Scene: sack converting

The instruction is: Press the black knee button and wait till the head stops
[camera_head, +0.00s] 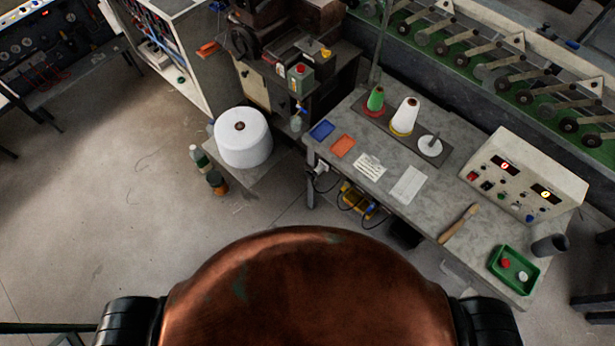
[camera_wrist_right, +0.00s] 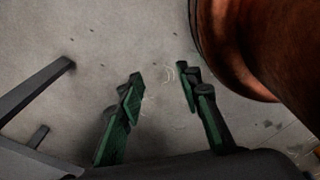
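A black object (camera_head: 404,235) sits low under the front of the grey table; I cannot tell whether it is the knee button. A dark machine (camera_head: 300,45) with a red-capped can on it stands left of the table; I cannot tell whether its head is running. A control box (camera_head: 525,183) with two lit displays and several knobs or buttons sits on the table's right side. My right gripper (camera_wrist_right: 160,84) shows in the right wrist view, its green-padded fingers apart and empty above bare floor. My left gripper is in neither view.
The grey table (camera_head: 385,150) carries thread cones (camera_head: 405,115), a wooden-handled tool (camera_head: 458,223) and a green tray (camera_head: 514,270). A yellow item (camera_head: 357,200) and cables hang beneath. A large white spool (camera_head: 242,138) and bottles (camera_head: 200,158) stand left. Floor at left is clear.

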